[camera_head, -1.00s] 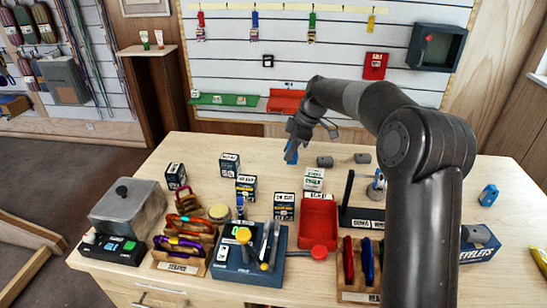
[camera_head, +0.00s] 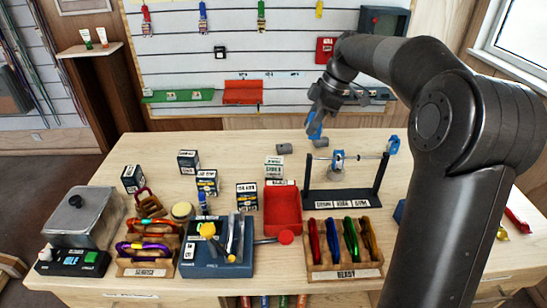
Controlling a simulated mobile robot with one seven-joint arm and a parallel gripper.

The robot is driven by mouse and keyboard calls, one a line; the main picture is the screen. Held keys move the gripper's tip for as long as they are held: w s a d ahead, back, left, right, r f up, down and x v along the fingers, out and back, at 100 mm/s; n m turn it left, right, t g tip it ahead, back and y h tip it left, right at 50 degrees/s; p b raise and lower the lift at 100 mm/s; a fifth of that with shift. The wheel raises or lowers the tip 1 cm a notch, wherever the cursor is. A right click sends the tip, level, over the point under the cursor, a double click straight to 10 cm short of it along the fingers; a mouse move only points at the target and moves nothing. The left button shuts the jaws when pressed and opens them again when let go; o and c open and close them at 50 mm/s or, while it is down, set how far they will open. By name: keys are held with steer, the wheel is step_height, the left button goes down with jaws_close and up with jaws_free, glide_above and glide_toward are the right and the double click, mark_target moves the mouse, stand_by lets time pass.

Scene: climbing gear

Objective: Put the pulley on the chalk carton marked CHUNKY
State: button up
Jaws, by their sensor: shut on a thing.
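My gripper (camera_head: 317,117) is shut on a blue piece (camera_head: 315,126), which looks like the pulley and is partly hidden by the fingers. It is held above the far part of the table. Several small chalk cartons stand upright left of it: dark ones (camera_head: 133,178), (camera_head: 188,162), (camera_head: 207,182), (camera_head: 247,197) and a white-and-green one (camera_head: 274,168). Their print is too small for me to tell which says CHUNKY. Another blue pulley-like piece (camera_head: 393,145) stands on the table at the far right.
Two grey blocks (camera_head: 285,148) (camera_head: 320,142) lie below my gripper. A black stand with a crossbar (camera_head: 342,197) holds another blue piece. A red tray (camera_head: 282,211), a blue tool block (camera_head: 217,262) and wooden racks (camera_head: 345,272) fill the front. Bare tabletop (camera_head: 235,146) lies behind the cartons.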

steer(key=w+a+f, duration=0.1)
steer(key=a+f, duration=0.1)
steer(key=a, duration=0.1)
steer(key=w+a+f, duration=0.1)
steer(key=a+f, duration=0.1)
steer(key=a, duration=0.2)
steer(key=w+a+f, duration=0.1)
steer(key=a+f, duration=0.1)
steer(key=a, duration=0.1)
steer(key=shift+w+a+f, duration=0.3)
steer(key=shift+w+f, duration=0.05)
steer(key=shift+f, duration=2.05)
steer(key=shift+f, duration=0.1)
steer(key=o, duration=1)
